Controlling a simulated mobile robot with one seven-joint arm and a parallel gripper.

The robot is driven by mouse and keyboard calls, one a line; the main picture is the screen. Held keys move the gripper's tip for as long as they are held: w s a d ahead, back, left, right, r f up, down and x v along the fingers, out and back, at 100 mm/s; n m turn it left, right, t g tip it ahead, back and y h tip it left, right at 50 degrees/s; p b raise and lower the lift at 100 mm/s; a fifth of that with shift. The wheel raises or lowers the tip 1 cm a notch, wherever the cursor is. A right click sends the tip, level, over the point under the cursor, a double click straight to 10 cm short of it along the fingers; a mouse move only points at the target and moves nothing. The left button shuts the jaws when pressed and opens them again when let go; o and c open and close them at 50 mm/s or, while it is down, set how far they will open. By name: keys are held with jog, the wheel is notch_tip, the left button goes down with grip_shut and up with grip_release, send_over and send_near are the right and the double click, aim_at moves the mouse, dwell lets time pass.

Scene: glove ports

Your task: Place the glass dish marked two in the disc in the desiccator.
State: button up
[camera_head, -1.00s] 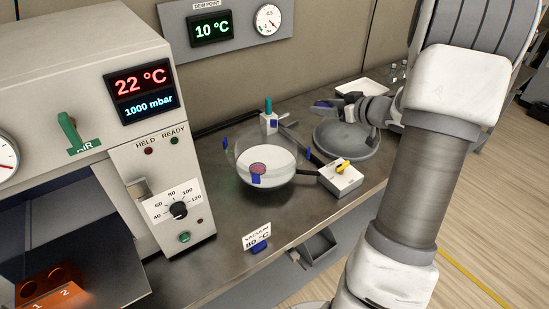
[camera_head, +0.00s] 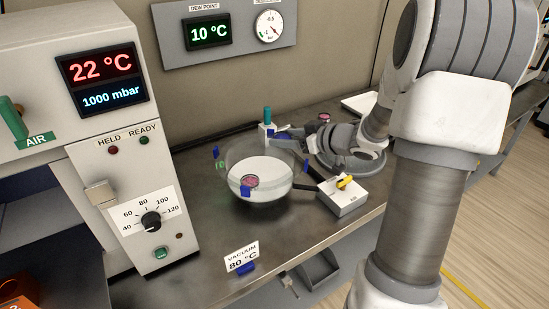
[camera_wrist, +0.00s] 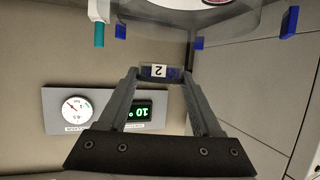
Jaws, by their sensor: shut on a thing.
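My gripper (camera_wrist: 161,74) is shut on the glass dish marked two (camera_wrist: 160,72), seen in the wrist view as a small piece with a white "2" label between the fingertips. In the head view my gripper (camera_head: 284,133) is above and right of the desiccator's back rim, with a dark blue bit at its tips. The desiccator (camera_head: 262,195) is a clear open bowl with blue tabs on its rim and a white disc (camera_head: 272,168) inside. A pink round piece with a blue tag (camera_head: 250,182) shows at the disc's front.
A white valve block with a teal handle (camera_head: 267,116) stands behind the bowl. A box with a yellow knob (camera_head: 345,184) stands to its right. A grey round piece (camera_head: 350,165) lies under my wrist. A vacuum sign (camera_head: 241,257) stands in front, and the oven is left.

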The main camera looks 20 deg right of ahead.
jog(key=shift+w+a+f+b, duration=0.2)
jog(key=shift+w+f+b, duration=0.2)
jog(key=shift+w+f, duration=0.5)
jog(key=shift+w+a+f+b, duration=0.15)
jog(key=shift+w+f+b, duration=0.3)
jog(key=shift+f, duration=0.9)
jog(key=shift+w+a+f+b, duration=0.2)
jog(key=shift+w+f+b, duration=0.1)
jog(key=shift+w+f, duration=0.65)
jog(key=shift+s+f, duration=0.15)
jog(key=shift+f, duration=0.6)
jog(key=o, duration=1.3)
jog(key=shift+o, duration=0.2)
jog(key=shift+r, duration=0.15)
jog(key=p+v, duration=0.2)
jog(key=v, duration=1)
jog(key=shift+r+p, duration=0.3)
jog(key=shift+r, duration=0.1)
